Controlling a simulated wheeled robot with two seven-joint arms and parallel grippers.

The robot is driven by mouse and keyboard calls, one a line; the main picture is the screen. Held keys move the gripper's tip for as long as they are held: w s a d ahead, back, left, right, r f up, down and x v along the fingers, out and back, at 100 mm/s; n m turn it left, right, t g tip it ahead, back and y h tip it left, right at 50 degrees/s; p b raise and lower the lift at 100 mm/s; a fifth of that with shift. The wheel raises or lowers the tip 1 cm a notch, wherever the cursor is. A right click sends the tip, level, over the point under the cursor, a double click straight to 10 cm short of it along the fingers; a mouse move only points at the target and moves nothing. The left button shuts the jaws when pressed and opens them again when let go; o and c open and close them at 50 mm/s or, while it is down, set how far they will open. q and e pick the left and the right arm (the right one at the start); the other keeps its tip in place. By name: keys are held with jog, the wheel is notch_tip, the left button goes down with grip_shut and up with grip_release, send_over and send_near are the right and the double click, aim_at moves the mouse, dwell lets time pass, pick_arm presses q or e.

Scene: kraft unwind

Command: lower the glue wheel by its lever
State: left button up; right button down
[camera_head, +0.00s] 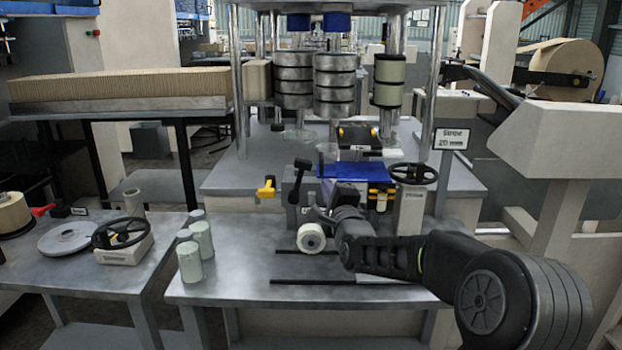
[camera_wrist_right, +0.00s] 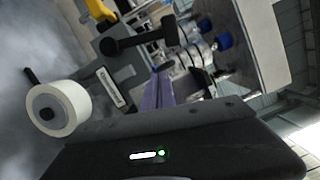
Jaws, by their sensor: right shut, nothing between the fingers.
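A black lever (camera_head: 299,178) with a thick grip stands up at the left side of the machine block behind the front table. In the right wrist view the lever (camera_wrist_right: 140,42) lies across the upper middle. My right gripper (camera_head: 318,214) is just in front of the block, below and right of the lever grip. Its fingers (camera_wrist_right: 163,88) look closed and empty, and I see no contact with the lever. My left gripper is not in view.
A yellow handle (camera_head: 266,187) sticks out left of the lever.

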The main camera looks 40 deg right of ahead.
aim_at(299, 173)
jog(key=w+a, duration=0.1)
jog(key=w+a+r+p, duration=0.1)
jog(key=w, duration=0.1)
jog(key=shift+a, duration=0.35)
jog(key=shift+w+a+r+n, duration=0.2)
jog(key=shift+a+r+n, duration=0.1)
jog(key=shift+n, duration=0.3)
jog(key=n, duration=0.1)
jog(key=w+a+r+n+p, duration=0.1)
jog(key=shift+a+n+g+y, duration=0.2)
jog(key=shift+n+g+y, duration=0.1)
jog(key=shift+n+g, duration=0.1)
jog(key=w+a+f+n+g+p, duration=0.1)
jog(key=w+a+n+p, duration=0.3)
jog(key=n+p, duration=0.4)
jog(key=a+g+p, duration=0.1)
jog(key=p, duration=0.1)
jog(key=shift+f+n+g+p, duration=0.25)
jog(key=shift+n+g+p, duration=0.05)
jog(key=shift+g+p, duration=0.1)
jog(key=shift+f, duration=0.1)
dwell(0.3)
